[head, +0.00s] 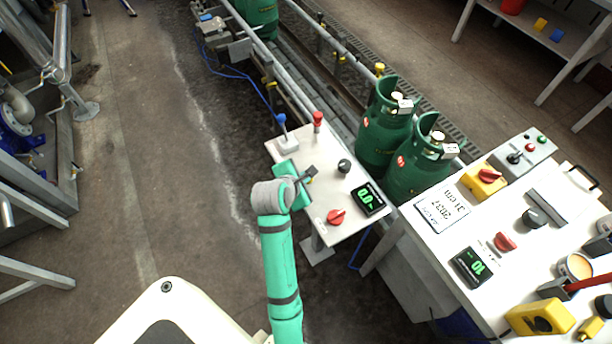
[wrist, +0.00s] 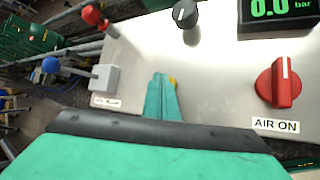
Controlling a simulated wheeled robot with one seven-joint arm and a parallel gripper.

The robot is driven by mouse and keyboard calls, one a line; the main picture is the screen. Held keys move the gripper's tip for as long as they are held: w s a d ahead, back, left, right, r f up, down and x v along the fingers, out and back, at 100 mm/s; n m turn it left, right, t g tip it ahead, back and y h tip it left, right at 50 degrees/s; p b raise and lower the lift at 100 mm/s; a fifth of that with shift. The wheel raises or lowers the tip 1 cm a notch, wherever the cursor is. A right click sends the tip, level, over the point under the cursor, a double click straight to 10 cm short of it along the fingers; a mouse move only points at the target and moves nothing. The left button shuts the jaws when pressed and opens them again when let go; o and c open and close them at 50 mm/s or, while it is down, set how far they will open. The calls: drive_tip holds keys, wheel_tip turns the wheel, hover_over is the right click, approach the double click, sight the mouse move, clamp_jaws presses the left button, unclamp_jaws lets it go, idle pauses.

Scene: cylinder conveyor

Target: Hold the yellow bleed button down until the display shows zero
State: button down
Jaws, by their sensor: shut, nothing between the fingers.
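My gripper (head: 306,174) is shut and empty, low over the left part of the white control panel (head: 345,215). In the wrist view its fingers (wrist: 162,92) point onto the panel. The yellow bleed button (wrist: 173,81) is mostly hidden behind the fingertips, with only a sliver of yellow showing. I cannot tell whether the fingertips touch or press it. The panel's display (head: 368,198) reads 0.0 in green, and in the wrist view the display (wrist: 280,10) reads 0.0 bar.
The panel also carries a red AIR ON knob (wrist: 279,84), a black knob (wrist: 186,13), a blue-topped lever (head: 283,130) and a red-topped post (head: 318,121). Green cylinders (head: 384,135) stand behind it. A second bench (head: 470,225) stands to the right.

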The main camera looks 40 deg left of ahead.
drive_tip(key=shift+w+d, duration=0.1)
drive_tip(key=shift+d, duration=0.25)
drive_tip(key=shift+a, duration=0.2)
drive_tip(key=shift+r, duration=0.85)
drive_tip(key=shift+a, duration=0.25)
drive_tip(key=shift+d+r, duration=0.35)
drive_tip(key=shift+r, duration=0.55)
drive_tip(key=shift+s+a+r, duration=0.1)
drive_tip(key=shift+r, duration=0.75)
drive_tip(key=shift+s+a+r, duration=0.1)
drive_tip(key=shift+r, duration=0.7)
